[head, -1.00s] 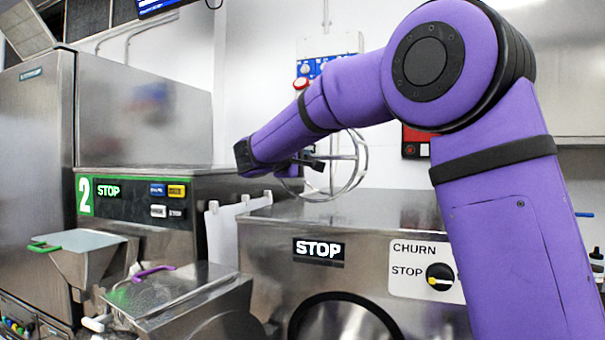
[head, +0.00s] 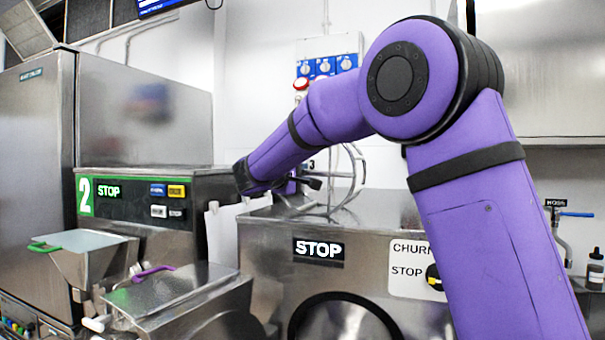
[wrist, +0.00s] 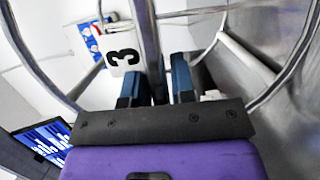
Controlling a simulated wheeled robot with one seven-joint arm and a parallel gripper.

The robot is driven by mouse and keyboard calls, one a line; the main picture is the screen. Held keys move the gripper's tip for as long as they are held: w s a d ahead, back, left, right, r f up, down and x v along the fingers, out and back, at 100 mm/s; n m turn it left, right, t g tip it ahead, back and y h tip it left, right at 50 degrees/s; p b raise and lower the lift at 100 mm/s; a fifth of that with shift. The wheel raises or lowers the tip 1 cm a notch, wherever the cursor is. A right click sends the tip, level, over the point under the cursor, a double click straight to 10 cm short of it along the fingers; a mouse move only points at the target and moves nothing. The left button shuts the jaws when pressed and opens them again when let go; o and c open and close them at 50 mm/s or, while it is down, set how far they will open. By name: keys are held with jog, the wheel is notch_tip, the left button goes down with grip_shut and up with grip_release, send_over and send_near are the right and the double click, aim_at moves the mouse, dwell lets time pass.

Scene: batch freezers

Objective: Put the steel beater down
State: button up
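The steel beater (head: 356,184) is an open cage of bent metal bars, seen in the head view just above or on the steel top of the front machine (head: 385,212). I cannot tell whether it touches that top. My gripper (head: 306,184) is at the beater's left side, partly hidden by my purple arm. In the wrist view, my gripper's fingers (wrist: 157,82) are on either side of the beater's straight steel bar (wrist: 148,35), closed on it. The curved bars (wrist: 298,50) spread out to both sides.
Machine 2 (head: 130,182) stands to the left, with a lidded steel hopper (head: 165,290) in front. A blue switch panel (head: 326,68) is on the back wall. A bottle (head: 595,270) and tap stand at the far right. The machine top right of the beater is bare.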

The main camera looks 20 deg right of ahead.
jog(key=shift+o, duration=1.2)
